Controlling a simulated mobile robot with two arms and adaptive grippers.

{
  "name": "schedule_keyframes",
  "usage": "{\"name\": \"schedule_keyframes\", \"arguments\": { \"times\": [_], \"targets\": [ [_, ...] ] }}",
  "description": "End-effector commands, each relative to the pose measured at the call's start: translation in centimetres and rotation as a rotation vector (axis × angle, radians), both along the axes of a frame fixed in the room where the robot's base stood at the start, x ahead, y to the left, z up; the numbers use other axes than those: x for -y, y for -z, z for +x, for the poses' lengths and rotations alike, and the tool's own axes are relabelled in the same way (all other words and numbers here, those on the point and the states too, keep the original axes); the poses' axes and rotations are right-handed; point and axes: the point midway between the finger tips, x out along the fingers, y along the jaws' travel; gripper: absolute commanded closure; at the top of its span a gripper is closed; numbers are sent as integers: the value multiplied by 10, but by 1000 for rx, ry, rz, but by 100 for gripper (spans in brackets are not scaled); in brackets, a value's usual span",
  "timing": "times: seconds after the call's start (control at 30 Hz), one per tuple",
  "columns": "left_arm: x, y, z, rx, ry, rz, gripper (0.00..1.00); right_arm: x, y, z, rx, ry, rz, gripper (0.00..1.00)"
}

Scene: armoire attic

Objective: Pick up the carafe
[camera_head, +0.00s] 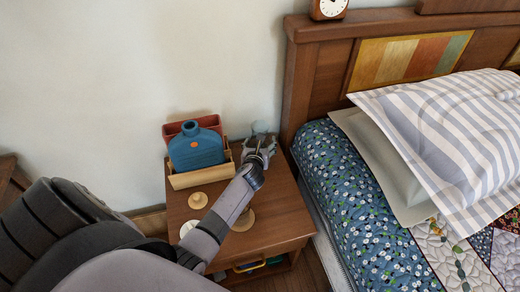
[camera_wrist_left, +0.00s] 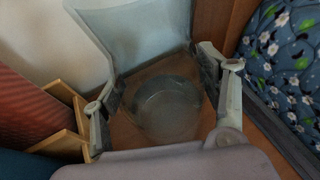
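The carafe is a clear, faintly tinted glass vessel (camera_head: 260,127) at the back right corner of the small wooden nightstand (camera_head: 285,215). In the left wrist view the carafe (camera_wrist_left: 140,35) stands between my fingers, with a round base seen through the glass. My left gripper (camera_head: 262,148) reaches over the nightstand to it. In the left wrist view the fingers of the left gripper (camera_wrist_left: 160,88) are spread wide, one on each side of the carafe. I cannot tell whether they touch the glass. My right gripper is not in view.
A blue bottle (camera_head: 198,150) sits in a wooden holder (camera_head: 190,180) with a red item (camera_head: 205,122), left of my gripper. Candlestick-like pieces (camera_head: 197,200) stand in front. The bed (camera_head: 350,205) and its headboard are close on the right; the wall is behind.

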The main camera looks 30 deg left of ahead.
Motion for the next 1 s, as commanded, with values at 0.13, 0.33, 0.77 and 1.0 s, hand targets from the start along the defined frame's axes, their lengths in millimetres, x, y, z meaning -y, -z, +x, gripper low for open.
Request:
{"name": "schedule_keyframes", "arguments": {
  "times": [0.13,0.33,0.77,1.0],
  "targets": [
    [0,0,0,0,0,0,45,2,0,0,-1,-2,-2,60],
    [0,0,0,0,0,0,58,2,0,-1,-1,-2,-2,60],
    [0,0,0,0,0,0,87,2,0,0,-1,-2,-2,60],
    [0,-3,1,6,1,1,92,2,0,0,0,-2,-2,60]
  ]
}}
